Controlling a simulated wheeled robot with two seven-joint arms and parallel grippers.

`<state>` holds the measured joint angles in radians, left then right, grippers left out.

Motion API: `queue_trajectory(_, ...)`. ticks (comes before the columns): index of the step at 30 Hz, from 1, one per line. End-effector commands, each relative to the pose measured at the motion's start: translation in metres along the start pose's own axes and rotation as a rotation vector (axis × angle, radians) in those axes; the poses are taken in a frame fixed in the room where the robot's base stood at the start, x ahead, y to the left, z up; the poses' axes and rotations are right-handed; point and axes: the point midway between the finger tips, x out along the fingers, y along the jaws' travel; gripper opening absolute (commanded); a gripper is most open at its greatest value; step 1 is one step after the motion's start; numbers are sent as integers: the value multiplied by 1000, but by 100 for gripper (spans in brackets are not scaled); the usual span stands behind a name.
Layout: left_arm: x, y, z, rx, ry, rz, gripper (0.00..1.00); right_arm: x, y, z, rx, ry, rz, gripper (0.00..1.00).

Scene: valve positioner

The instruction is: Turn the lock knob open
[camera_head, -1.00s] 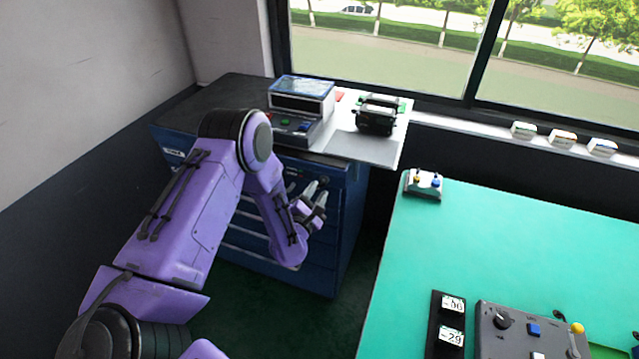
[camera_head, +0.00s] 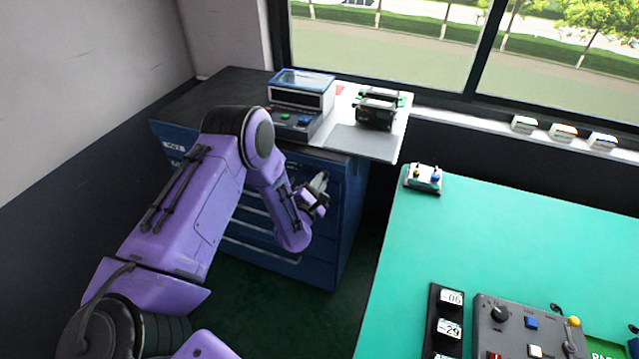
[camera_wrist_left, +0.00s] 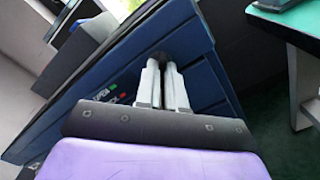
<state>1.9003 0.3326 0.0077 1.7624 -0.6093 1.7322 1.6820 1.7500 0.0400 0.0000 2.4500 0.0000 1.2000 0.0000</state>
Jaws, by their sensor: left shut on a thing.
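The lock knob (camera_wrist_left: 157,50) is a dark round piece on the front of the blue cabinet (camera_wrist_left: 80,70). In the left wrist view my left gripper (camera_wrist_left: 162,68) is shut on it, with both pale fingertips close together against it. Beside the fingers are a white label that seems to read OPEN and small green and red marks (camera_wrist_left: 112,90). In the head view my left gripper (camera_head: 320,184) is at the upper right of the cabinet's drawer front (camera_head: 338,220), and the knob is hidden by the fingers. My right gripper is not in view.
On the cabinet top stand a grey device with a clear blue lid (camera_head: 300,95) and a black device (camera_head: 377,107) on a white board (camera_head: 365,146). A green-topped table (camera_head: 520,240) with a control box (camera_head: 515,325) stands to the right, with a floor gap between.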

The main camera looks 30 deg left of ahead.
Motion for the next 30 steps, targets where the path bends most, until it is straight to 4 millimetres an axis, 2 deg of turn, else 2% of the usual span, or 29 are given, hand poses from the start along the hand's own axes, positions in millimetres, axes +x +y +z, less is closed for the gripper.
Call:
queue_trajectory(8,0,-2,-1,168,-2,1,0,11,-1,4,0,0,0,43)
queue_trajectory(30,0,-2,0,869,-3,1,0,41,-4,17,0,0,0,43)
